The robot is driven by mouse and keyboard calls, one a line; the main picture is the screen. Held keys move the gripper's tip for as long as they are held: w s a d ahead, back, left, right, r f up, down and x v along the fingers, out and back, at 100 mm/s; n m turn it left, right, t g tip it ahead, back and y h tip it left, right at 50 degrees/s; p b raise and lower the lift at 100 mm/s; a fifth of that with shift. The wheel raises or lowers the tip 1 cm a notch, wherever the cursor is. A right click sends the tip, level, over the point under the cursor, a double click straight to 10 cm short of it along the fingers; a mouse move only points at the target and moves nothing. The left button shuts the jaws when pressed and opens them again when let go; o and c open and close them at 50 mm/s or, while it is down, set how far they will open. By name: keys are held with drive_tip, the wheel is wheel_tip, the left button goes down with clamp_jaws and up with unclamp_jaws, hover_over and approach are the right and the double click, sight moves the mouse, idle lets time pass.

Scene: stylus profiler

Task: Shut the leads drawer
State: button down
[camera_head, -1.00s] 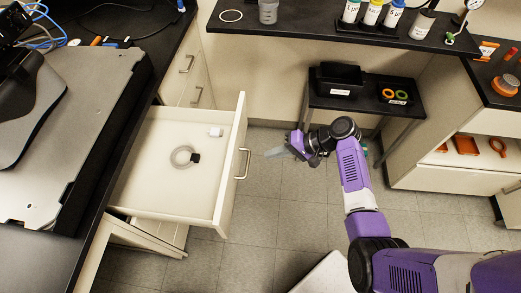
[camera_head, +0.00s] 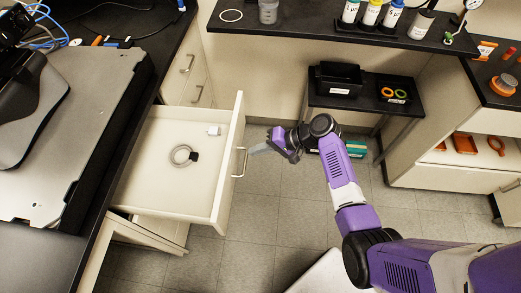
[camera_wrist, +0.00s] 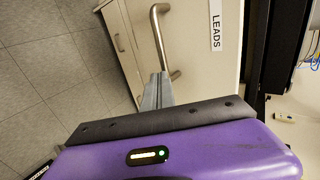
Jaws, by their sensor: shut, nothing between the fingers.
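The leads drawer (camera_head: 165,204) is pulled out from under the dark bench at the left. It holds a coiled grey lead (camera_head: 181,155) with a black end and a small white block (camera_head: 214,130). Its front carries a LEADS label (camera_wrist: 215,32) and a metal bar handle (camera_wrist: 160,38) in the wrist view. My gripper (camera_head: 257,149) is shut and empty, with its fingertips close to the handle on the outer side of the drawer front. In the wrist view the fingers (camera_wrist: 157,90) overlap the handle's near end; I cannot tell whether they touch it.
The bench (camera_head: 40,262) carries a large grey instrument. A low black stand (camera_head: 365,110) holds a black bin and coloured rings. A dark shelf (camera_head: 300,29) with bottles runs along the back.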

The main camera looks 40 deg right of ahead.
drive_tip(key=w+a+b, duration=0.9)
drive_tip(key=w+a, duration=1.2)
drive_tip(key=shift+f, duration=0.2)
drive_tip(key=shift+w+a+r+b, duration=0.1)
drive_tip(key=shift+w+a+b, duration=0.4)
drive_tip(key=shift+w+a+r, duration=0.1)
drive_tip(key=shift+a+r, duration=0.05)
drive_tip(key=shift+a+r, duration=0.1)
drive_tip(key=shift+a, duration=0.05)
drive_tip(key=shift+s+d+f, duration=0.2)
drive_tip(key=shift+s+d, duration=0.05)
drive_tip(key=shift+d, duration=0.05)
drive_tip(key=s+d, duration=0.2)
drive_tip(key=d, duration=0.1)
drive_tip(key=shift+s+f+p, duration=0.15)
drive_tip(key=shift+s+p, duration=0.15)
drive_tip(key=shift+s, duration=0.05)
drive_tip(key=v, duration=0.9)
drive_tip(key=shift+d+p, duration=0.2)
drive_tip(key=shift+p, duration=0.2)
drive_tip(key=shift+s, duration=0.15)
